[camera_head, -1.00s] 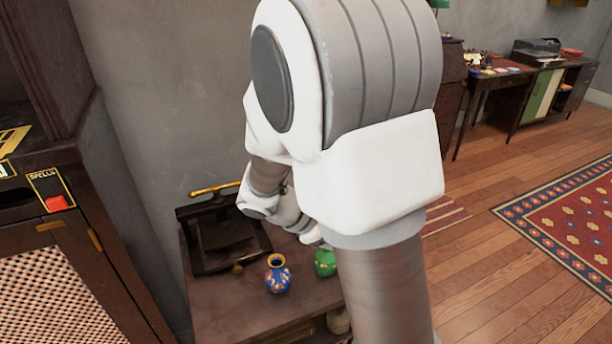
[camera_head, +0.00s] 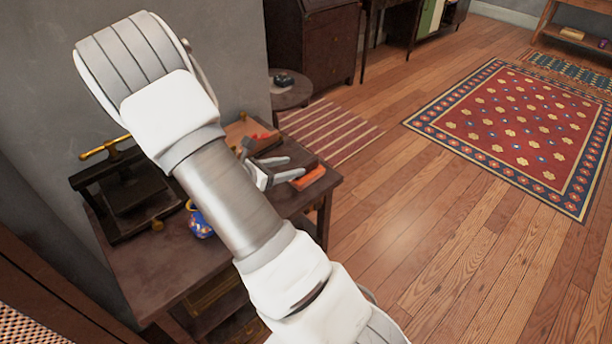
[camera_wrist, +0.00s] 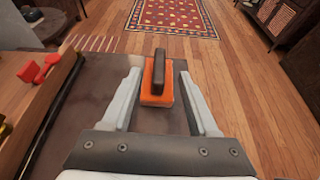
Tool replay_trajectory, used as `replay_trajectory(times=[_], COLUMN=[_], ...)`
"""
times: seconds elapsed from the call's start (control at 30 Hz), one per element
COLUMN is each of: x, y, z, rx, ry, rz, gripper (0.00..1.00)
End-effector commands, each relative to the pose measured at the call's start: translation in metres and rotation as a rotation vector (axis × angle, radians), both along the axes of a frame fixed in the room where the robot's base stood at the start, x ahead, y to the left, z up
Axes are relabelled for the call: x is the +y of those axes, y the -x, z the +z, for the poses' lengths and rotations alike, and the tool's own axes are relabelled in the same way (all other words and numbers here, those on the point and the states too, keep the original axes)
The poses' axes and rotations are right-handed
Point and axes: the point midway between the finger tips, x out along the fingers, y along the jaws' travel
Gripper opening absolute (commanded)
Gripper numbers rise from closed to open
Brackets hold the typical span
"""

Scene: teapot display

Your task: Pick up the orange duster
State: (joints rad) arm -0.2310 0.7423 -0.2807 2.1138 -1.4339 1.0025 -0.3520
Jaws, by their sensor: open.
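The orange duster (camera_wrist: 158,99) is an orange block with a dark handle on top. In the head view the duster (camera_head: 308,177) is at the table's right end, close to the fingertips of my gripper (camera_head: 297,168). The fingers point toward it and nothing is held between them. I cannot tell whether a finger touches it.
The dark table (camera_head: 150,270) also bears a black press (camera_head: 125,190) and a blue vase (camera_head: 200,224), partly behind my arm. A wooden board (camera_wrist: 35,85) with red items (camera_wrist: 38,68) lies left of my gripper. Open wooden floor (camera_head: 420,220) lies right of the table.

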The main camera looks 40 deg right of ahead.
Motion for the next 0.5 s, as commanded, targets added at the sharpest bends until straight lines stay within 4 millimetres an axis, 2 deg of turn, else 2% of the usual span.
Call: replay_trajectory(times=[0.1,0.37,0.5], x=[-0.017,-0.031,-0.045], y=[-0.001,-0.002,-0.003], z=[-0.009,-0.015,-0.026], rx=[0.000,-0.001,0.001], ry=[0.000,0.000,-0.001], rz=[-0.002,-0.001,-0.003], gripper=[0.60,0.60,0.60])
